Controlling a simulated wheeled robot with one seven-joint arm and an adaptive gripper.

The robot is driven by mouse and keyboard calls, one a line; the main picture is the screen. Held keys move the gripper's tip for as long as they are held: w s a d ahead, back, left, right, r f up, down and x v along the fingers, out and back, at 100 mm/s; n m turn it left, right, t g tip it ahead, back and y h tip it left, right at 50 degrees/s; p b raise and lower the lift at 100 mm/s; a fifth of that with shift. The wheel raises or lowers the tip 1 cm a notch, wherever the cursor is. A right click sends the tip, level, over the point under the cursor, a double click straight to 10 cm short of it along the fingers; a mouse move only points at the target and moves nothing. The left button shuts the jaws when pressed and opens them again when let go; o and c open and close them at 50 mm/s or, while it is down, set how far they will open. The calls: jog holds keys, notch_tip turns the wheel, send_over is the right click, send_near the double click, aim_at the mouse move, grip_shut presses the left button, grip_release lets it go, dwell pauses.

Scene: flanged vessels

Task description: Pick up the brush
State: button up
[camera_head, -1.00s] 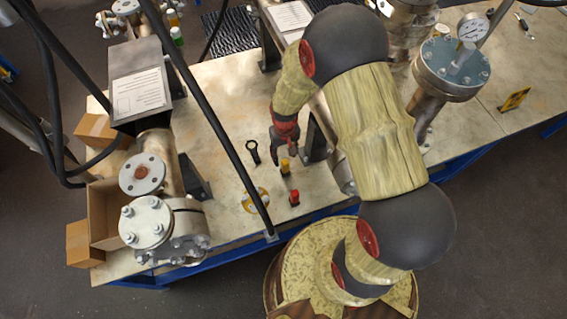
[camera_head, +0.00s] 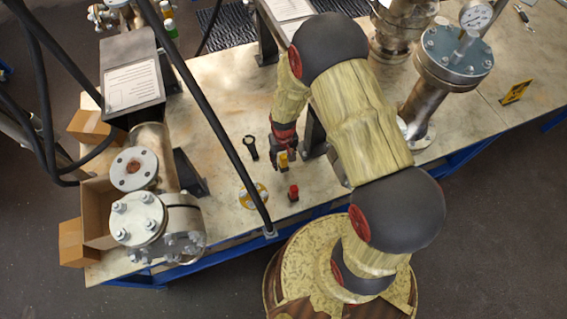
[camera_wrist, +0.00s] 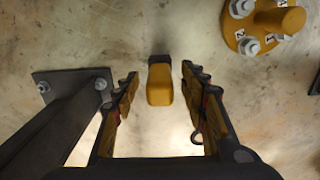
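A small upright item with a yellow body and a dark end, which looks like the brush (camera_wrist: 160,86), stands between my fingers in the wrist view. Its bristles cannot be made out. My gripper (camera_wrist: 160,76) is open, with one finger on each side of it and a visible gap on both sides. In the head view, the yellow item (camera_head: 283,159) is partly covered by my gripper (camera_head: 281,163), low over the table.
A red-topped item (camera_head: 293,192) stands nearer the table's front edge. A yellow flanged disc (camera_wrist: 268,26) with bolts lies close by. A black ring-ended tool (camera_head: 250,147) lies left of my gripper. A grey metal bracket (camera_wrist: 66,130) stands close beside one finger.

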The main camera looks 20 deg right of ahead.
jog(key=shift+c, duration=1.3)
jog(key=c, duration=0.7)
grip_shut()
jog(key=shift+r, duration=0.15)
